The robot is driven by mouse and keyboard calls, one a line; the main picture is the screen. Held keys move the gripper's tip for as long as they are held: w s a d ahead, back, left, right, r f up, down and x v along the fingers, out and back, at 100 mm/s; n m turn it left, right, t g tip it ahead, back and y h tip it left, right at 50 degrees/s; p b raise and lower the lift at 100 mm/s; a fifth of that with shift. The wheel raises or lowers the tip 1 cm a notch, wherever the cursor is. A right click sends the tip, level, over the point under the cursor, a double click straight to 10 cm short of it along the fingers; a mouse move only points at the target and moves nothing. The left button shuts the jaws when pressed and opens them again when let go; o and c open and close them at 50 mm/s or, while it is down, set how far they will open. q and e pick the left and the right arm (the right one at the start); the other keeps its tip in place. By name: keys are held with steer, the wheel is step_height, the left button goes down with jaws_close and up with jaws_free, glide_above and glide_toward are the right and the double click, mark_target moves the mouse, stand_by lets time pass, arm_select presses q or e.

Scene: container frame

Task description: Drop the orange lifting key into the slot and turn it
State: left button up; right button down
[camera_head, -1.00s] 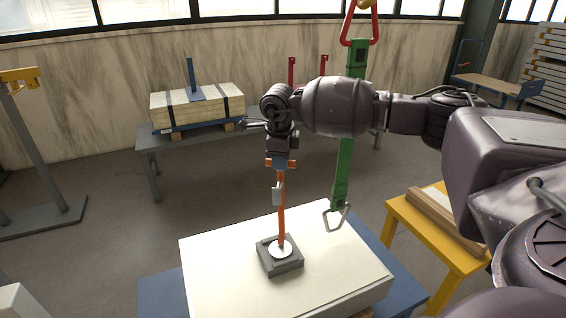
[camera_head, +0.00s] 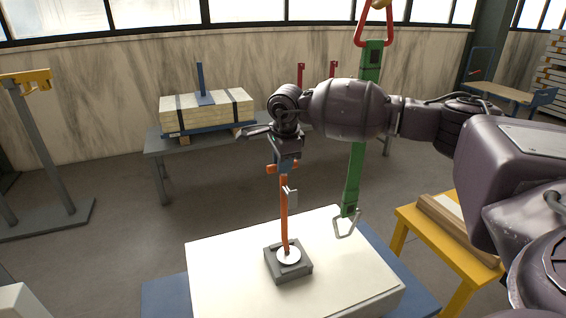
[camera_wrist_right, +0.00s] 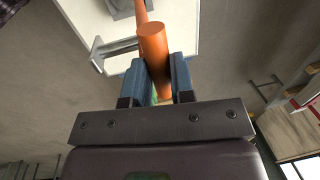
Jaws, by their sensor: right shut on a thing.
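The orange lifting key (camera_head: 284,210) stands nearly upright, its lower end at a white disc (camera_head: 288,255) in the dark grey square block with the slot (camera_head: 304,269). The block sits on the white slab (camera_head: 235,262). My right gripper (camera_head: 284,167) is shut on the key's top, above the block. In the right wrist view the key's orange bar (camera_wrist_right: 154,48) lies between the two blue fingers (camera_wrist_right: 160,80). A grey metal tag or link (camera_head: 291,196) hangs beside the shaft. Whether the key's tip is inside the slot is hidden. My left gripper is out of view.
A green strap (camera_head: 354,180) hangs from a red link (camera_head: 376,30) just right of the key, with a steel hook (camera_head: 346,224) over the slab. A yellow stand (camera_head: 412,222) with boards is at the right. A grey bench (camera_head: 165,145) with strapped boards stands behind.

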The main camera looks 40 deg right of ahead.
steer(key=shift+d+r, duration=0.1)
steer(key=shift+d, duration=0.05)
steer(key=c, duration=0.9)
jaws_free()
step_height(320, 180, up, 11)
steer(key=s, duration=0.1)
steer(key=shift+s+a+f, duration=0.2)
steer(key=shift+s+a, duration=0.05)
steer(key=shift+s, duration=0.05)
